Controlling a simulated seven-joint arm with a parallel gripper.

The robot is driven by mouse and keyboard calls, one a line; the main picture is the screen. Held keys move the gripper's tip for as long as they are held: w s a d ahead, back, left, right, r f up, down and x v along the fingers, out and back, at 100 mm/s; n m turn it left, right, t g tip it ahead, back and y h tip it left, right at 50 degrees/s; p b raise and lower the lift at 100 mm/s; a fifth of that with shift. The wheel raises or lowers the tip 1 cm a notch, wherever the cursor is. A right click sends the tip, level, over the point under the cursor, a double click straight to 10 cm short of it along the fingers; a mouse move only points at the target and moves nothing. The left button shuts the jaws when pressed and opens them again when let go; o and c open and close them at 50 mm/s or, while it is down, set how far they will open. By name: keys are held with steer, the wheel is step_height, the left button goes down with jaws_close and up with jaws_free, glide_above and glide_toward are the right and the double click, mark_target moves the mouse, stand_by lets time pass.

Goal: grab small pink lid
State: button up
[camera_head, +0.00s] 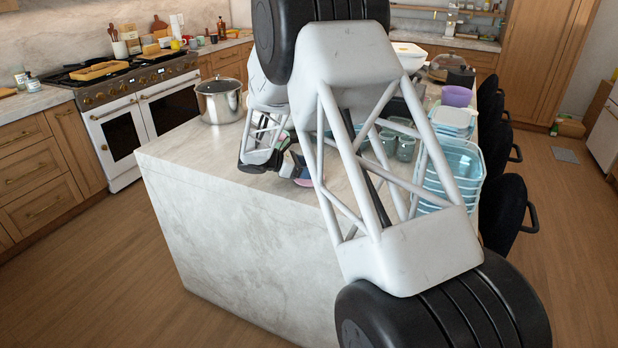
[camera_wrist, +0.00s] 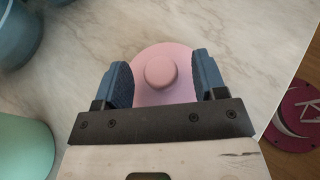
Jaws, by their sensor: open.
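The small pink lid (camera_wrist: 161,72) is a flat round disc with a raised round knob in its middle. In the wrist view it lies on the pale marble worktop, between the two blue-padded fingers of my gripper (camera_wrist: 161,82). The fingers are apart, one to each side of the lid, and the knob stands between them with gaps on both sides. The near edge of the lid is hidden behind my gripper's dark bar. In the head view my gripper (camera_head: 283,162) is low over the island top, and my arm hides much around it.
A mint-green container (camera_wrist: 22,148) and blue vessels (camera_wrist: 70,5) are at the left in the wrist view. The island's edge (camera_wrist: 285,100) is close on the right. In the head view a steel pot (camera_head: 218,102) stands left, and stacked blue containers (camera_head: 458,170) stand right.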

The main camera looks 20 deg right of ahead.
steer(key=shift+d+f, duration=0.2)
steer(key=shift+d, duration=0.35)
steer(key=shift+c, duration=0.5)
steer(key=c, duration=0.9)
steer(key=shift+r, duration=0.1)
steer(key=shift+r, duration=0.8)
steer(key=shift+s+r, duration=0.2)
steer(key=shift+r, duration=0.75)
steer(key=s, duration=0.5)
steer(key=s+a+r, duration=0.1)
steer(key=s, duration=0.4)
steer(key=s+a, duration=0.1)
steer(key=s, duration=0.4)
steer(key=shift+s+a+r, duration=0.15)
steer(key=shift+s+a, duration=0.1)
